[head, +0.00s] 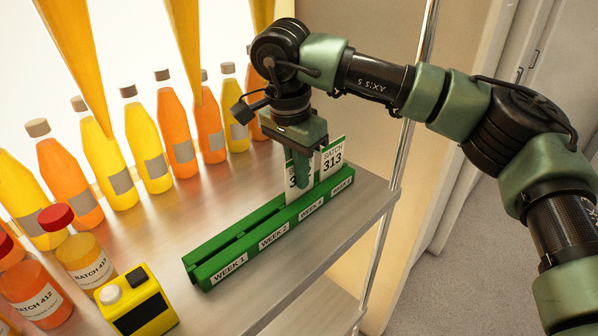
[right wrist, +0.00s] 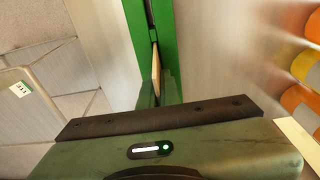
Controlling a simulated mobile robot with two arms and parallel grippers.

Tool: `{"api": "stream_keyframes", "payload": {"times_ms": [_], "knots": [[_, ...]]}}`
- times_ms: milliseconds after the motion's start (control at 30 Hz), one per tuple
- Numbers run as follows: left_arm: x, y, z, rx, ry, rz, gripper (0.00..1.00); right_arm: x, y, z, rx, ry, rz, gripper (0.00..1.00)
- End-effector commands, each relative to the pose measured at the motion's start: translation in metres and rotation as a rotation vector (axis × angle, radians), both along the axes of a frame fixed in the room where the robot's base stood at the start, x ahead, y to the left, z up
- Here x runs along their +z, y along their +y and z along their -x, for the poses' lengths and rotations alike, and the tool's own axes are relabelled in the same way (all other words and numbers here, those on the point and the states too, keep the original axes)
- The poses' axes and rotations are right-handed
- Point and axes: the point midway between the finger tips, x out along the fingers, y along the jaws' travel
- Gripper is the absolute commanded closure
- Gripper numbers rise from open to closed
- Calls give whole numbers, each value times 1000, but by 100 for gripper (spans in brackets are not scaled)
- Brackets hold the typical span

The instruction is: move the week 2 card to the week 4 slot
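A long green card rack (head: 205,272) lies on the shelf, labelled WEEK 1 to WEEK 4 from near left to far right. A white card marked BATCH 313 (head: 332,160) stands upright at its WEEK 4 end. A second white card (head: 291,184) stands around WEEK 3, with its text mostly hidden. My right gripper (head: 303,176) points down with a green finger in front of this second card; I cannot tell whether it grips it. My left gripper is out of view.
Several orange and yellow bottles (head: 148,140) stand along the back of the shelf. Red-capped sample jars (head: 85,262) and a yellow device (head: 135,303) stand at the near left. The shelf's front edge and a metal post (head: 383,237) lie right of the rack.

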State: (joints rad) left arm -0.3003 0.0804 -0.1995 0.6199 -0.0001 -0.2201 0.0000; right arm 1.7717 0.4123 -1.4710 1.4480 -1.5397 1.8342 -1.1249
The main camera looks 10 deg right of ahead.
Motion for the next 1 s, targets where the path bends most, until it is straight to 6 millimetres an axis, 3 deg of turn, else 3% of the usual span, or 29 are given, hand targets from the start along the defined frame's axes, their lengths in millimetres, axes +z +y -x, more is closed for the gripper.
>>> {"api": "stream_keyframes", "payload": {"times_ms": [467, 600, 1000], "knots": [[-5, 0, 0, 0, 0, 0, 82, -7, 0, 0, 0, -1, -1, 100], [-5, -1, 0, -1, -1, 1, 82, -7, 0, 0, 0, 0, 0, 71], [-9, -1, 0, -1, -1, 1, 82, -2, 1, 0, -1, -3, -2, 71]]}}
